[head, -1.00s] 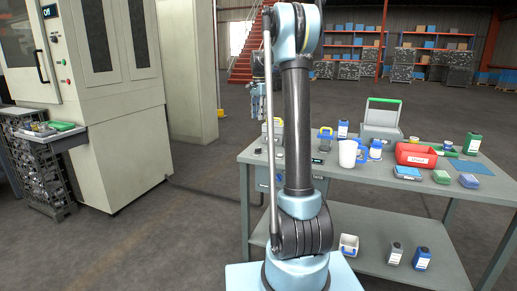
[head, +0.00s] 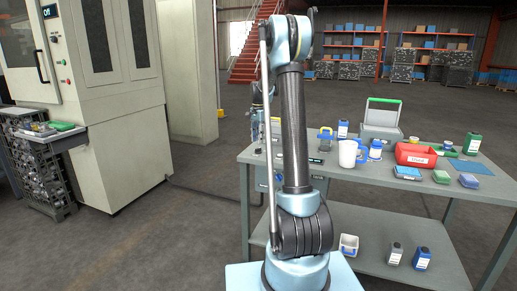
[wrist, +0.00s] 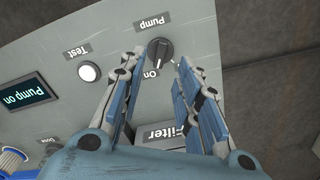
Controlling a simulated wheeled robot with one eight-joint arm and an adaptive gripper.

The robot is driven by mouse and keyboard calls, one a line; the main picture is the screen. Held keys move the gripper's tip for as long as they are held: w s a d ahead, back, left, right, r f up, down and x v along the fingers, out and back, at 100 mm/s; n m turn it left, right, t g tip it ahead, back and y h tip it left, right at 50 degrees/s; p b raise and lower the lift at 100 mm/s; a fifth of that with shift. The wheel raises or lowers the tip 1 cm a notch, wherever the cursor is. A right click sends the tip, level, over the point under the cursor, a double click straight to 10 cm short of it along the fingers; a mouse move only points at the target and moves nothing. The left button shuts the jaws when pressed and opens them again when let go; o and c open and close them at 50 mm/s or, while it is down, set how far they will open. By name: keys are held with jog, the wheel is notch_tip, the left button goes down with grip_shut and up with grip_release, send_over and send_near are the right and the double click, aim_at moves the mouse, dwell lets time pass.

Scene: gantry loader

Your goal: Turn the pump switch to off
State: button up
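The pump switch (wrist: 158,52) is a round dark knob on a grey panel, under the label "Pump"; the word "On" is beside it. The wrist view shows these labels upside down. A small display (wrist: 28,93) on the panel reads "Pump on". My gripper (wrist: 157,62) is open, with its fingertips to the left and right of the knob. I cannot tell whether they touch it. In the head view my arm partly hides the gripper and the panel at the table's left end.
A white "Test" button (wrist: 89,72) sits left of the knob, and a "Filter" label (wrist: 172,135) shows between my fingers. A machine cabinet (head: 105,120) stands at the left.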

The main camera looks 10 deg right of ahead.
aim_at(258, 150)
jog(key=shift+f, duration=2.4)
grip_shut()
